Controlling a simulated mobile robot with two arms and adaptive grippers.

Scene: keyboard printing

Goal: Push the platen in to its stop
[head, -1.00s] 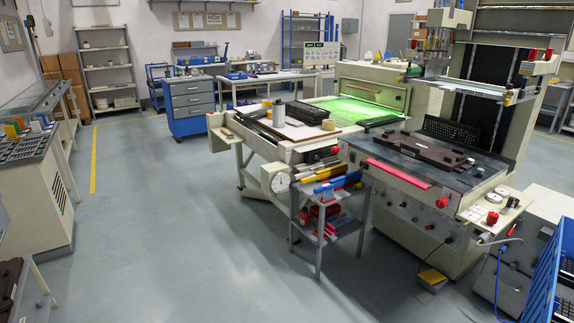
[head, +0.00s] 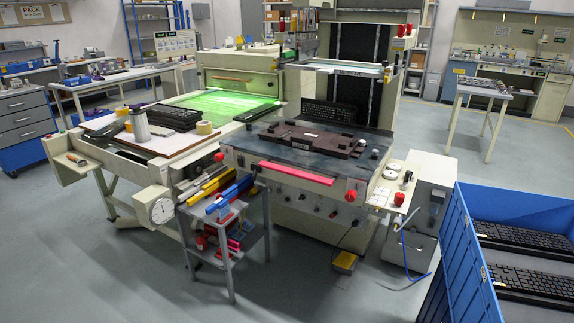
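The printing machine (head: 330,190) stands in the middle of the head view. Its dark grey flat bed (head: 262,153), which looks like the platen, reaches toward me and has a long pink-red bar (head: 297,173) along its front edge. A dark brown fixture (head: 312,142) lies on it with no keyboard seated in it that I can make out. A black keyboard (head: 328,114) stands tilted behind the fixture, under the upright frame. How far the bed is from any stop cannot be told. Neither of my grippers is in view.
A small grey cart (head: 228,253) with coloured tubes stands in front of the machine. A blue crate (head: 462,255) with black keyboards is at the right. A yellow pedal (head: 344,262) lies on the floor. A green-lit bed (head: 225,105) adjoins at left. The front left floor is clear.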

